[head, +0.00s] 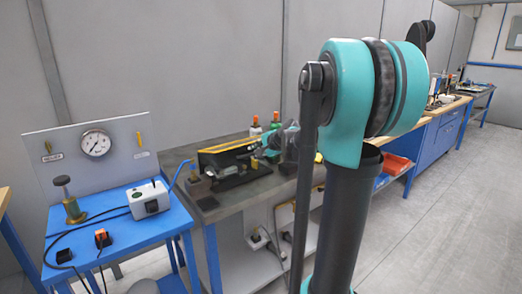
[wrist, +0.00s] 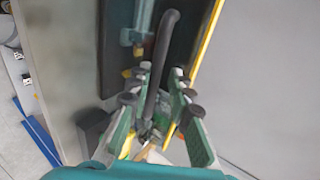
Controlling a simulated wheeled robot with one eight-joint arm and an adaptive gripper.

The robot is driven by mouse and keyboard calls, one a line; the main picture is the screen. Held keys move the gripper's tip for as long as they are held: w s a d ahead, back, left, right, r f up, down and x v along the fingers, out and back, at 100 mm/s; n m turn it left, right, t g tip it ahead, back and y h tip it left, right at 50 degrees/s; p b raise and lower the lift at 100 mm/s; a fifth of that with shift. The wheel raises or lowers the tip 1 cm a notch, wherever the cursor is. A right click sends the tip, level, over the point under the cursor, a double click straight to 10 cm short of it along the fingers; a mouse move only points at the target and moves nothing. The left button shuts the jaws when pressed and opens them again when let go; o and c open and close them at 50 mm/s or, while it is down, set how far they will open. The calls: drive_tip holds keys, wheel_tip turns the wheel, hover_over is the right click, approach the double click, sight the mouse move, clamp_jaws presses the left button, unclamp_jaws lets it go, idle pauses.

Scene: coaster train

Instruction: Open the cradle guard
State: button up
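The cradle guard (head: 228,148) seems to be the black, yellow-edged cover on the grey workbench in the head view. In the wrist view a dark panel (wrist: 118,60) with a yellow edge (wrist: 207,42) fills the upper middle. A black curved bar (wrist: 162,55), seemingly its handle, runs down between the fingers of my gripper (wrist: 158,86). The green fingers stand apart on either side of the bar, with gaps showing; contact is not clear. In the head view my gripper (head: 282,143) is at the right end of the guard, partly hidden by my arm.
The workbench (head: 245,197) has bottles (head: 275,121) behind the guard and a small dark block (head: 199,186) at its left. A blue table (head: 120,205) with a gauge panel (head: 96,143), white box (head: 148,198) and cables stands left. Open floor (head: 430,220) lies right.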

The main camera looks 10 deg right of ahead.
drive_tip(key=v, duration=2)
drive_tip(key=shift+s+f, duration=0.2)
drive_tip(key=shift+f, duration=0.05)
idle(1.1)
